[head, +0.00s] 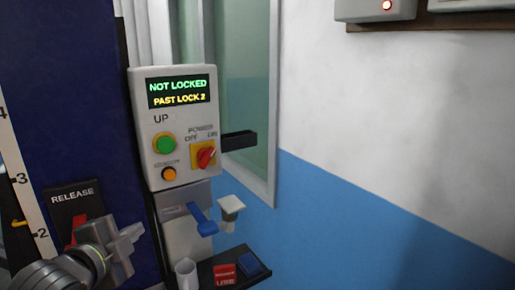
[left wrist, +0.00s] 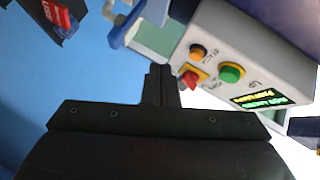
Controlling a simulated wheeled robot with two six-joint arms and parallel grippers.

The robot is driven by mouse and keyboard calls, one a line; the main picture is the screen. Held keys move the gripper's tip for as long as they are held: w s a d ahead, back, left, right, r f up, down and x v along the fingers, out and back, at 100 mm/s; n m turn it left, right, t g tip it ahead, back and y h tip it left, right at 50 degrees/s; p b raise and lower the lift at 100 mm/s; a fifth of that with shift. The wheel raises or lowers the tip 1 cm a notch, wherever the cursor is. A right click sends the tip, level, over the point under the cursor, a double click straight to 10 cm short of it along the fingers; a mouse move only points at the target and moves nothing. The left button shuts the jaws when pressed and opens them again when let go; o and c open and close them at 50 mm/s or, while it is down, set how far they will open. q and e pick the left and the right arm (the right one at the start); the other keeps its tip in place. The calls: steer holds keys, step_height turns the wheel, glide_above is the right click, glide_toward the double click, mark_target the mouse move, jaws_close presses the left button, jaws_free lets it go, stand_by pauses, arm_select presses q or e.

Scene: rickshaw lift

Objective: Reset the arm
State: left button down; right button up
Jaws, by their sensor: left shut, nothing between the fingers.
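My left gripper (head: 130,240) is at the lower left of the head view, in front of the blue column and beside the RELEASE plate. Its fingers are shut and empty; they also show closed together in the left wrist view (left wrist: 161,85). A white control box (head: 172,125) stands to the right of it. Its display (head: 179,92) reads NOT LOCKED, PAST LOCK 2. The box carries a green button (head: 164,143), an orange button (head: 169,174) and a red knob on a yellow plate (head: 206,156). The box also shows in the left wrist view (left wrist: 260,55). My right gripper is in neither view.
The RELEASE plate (head: 72,197) has a red lever, partly hidden by my gripper. A blue handle (head: 203,219) hangs below the box. A dark shelf (head: 236,260) holds red and blue items, with a white cup (head: 186,272) beside it.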

arm_select(q)
steer(key=s+a+f+n+g+y, duration=0.1)
steer(key=s+f+n+g, duration=0.2)
steer(key=f, duration=0.4)
steer(key=s+a+f+n+g+y, duration=0.1)
steer(key=s+f+n, duration=0.25)
steer(key=f, duration=0.35)
steer(key=s+a+f+n+g, duration=0.2)
steer(key=s+f, duration=0.3)
steer(key=f, duration=0.3)
steer(key=s+a+f+n+g+y, duration=0.1)
steer(key=s+f+n+g, duration=0.25)
steer(key=s+f, duration=0.4)
steer(key=s+f+n+g+y, duration=0.15)
steer(key=s+f+n, duration=0.25)
steer(key=s, duration=0.6)
step_height(320, 180, down, 24)
steer(key=a+g+h, duration=0.1)
steer(key=a, duration=0.1)
steer(key=s+d+f+g, duration=0.1)
steer(key=s+f, duration=1.3)
steer(key=f, duration=0.2)
steer(key=shift+s+d+g+h, duration=0.3)
steer(key=shift+d+h, duration=0.05)
